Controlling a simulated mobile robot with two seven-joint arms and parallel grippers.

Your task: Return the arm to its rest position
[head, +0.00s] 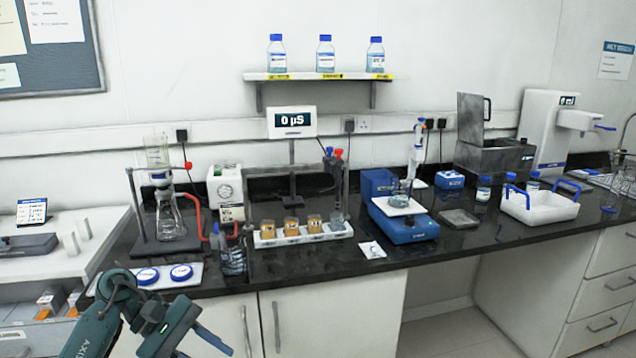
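My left arm comes in at the bottom left, in front of the bench edge. Its teal gripper (198,344) hangs low before the white cabinet doors, clear of the bench top. Nothing shows held in it, but its fingertips run toward the bottom edge, and whether it is open or shut is unclear. My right arm and gripper are out of view.
The black bench top (365,283) carries a flask stand (134,205), a rack of amber jars (300,238), a blue balance (405,228) and a white tray (540,207). Two blue-rimmed dishes (181,272) lie on a white mat near my arm.

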